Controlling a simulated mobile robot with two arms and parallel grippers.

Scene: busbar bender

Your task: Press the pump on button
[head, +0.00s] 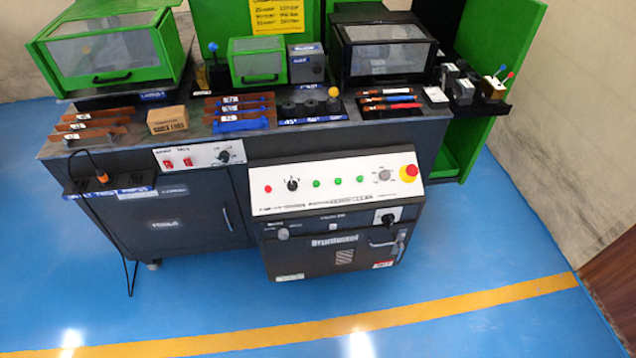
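A white sloped control panel (330,202) sits on a dark cabinet at the front of the bench. From left to right it carries a small red button (268,189), a black selector knob (292,185), green buttons at its left (316,183), middle (338,181) and right (360,180), a grey dial (385,175) and a red mushroom button on yellow (410,172). The labels are too small to read, so I cannot tell which one is the pump on button. Neither of my grippers is in view.
The dark bench (200,128) behind holds green and black guarded boxes, busbars, a cardboard box (167,120) and hand tools. A cable (130,260) hangs at the left cabinet. The blue floor (210,300) in front is clear, with a yellow line (300,327).

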